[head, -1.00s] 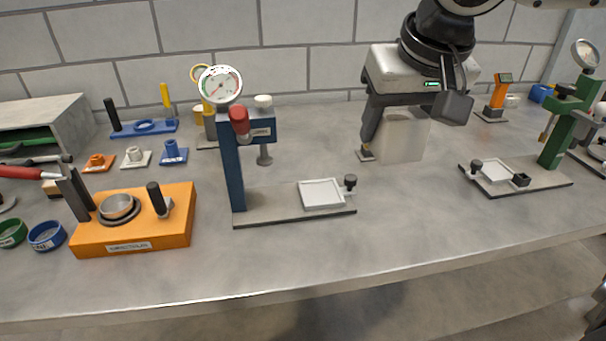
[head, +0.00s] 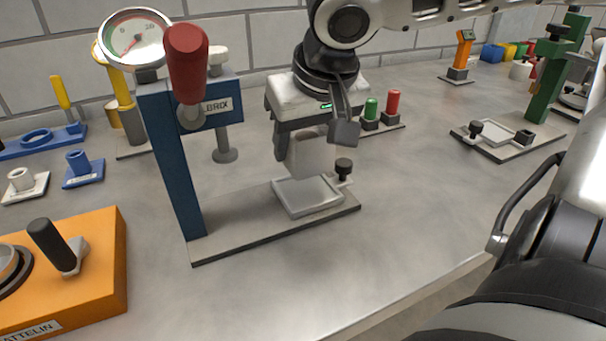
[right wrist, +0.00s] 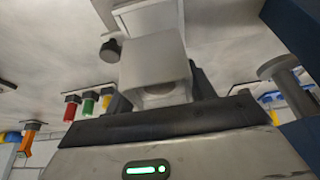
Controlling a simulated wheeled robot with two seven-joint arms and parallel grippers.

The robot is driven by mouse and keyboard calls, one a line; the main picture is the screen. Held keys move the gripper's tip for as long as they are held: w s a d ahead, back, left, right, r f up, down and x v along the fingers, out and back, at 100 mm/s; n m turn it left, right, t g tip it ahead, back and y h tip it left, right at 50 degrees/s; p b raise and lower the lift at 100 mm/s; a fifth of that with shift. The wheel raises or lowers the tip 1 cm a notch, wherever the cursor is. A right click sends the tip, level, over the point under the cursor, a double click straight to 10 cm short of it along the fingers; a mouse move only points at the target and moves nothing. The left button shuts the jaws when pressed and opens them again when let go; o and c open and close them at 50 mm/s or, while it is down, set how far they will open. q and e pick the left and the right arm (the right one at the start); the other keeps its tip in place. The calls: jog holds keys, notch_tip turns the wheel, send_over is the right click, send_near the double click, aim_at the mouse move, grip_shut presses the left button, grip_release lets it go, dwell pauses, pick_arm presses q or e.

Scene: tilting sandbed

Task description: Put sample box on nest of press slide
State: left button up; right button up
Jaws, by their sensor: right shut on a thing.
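The sample box (head: 311,152) is a pale grey-white block. My right gripper (head: 308,150) is shut on it and holds it over the far part of the white nest tray. In the right wrist view the box (right wrist: 152,62) sits between the dark fingers. The nest (head: 306,196) is a shallow, empty white tray on the slide plate (head: 225,236) of the blue press (head: 172,165). The box looks upright and close above the nest; a small gap is hard to judge. My left gripper is not in view.
The blue press column, gauge (head: 136,40) and red handle (head: 187,62) stand left of the box. A black knob (head: 343,167) stands at the nest's right. Red and green buttons (head: 381,108) are behind. An orange block (head: 75,262) is at front left.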

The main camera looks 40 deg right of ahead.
aim_at(305, 166)
notch_tip(305, 166, down, 4)
jog(key=shift+b, duration=0.6)
jog(key=shift+f, duration=0.3)
jog(key=shift+w+r, duration=0.1)
jog(key=shift+f, duration=0.2)
jog(key=o, duration=0.8)
jog(key=shift+r, duration=0.1)
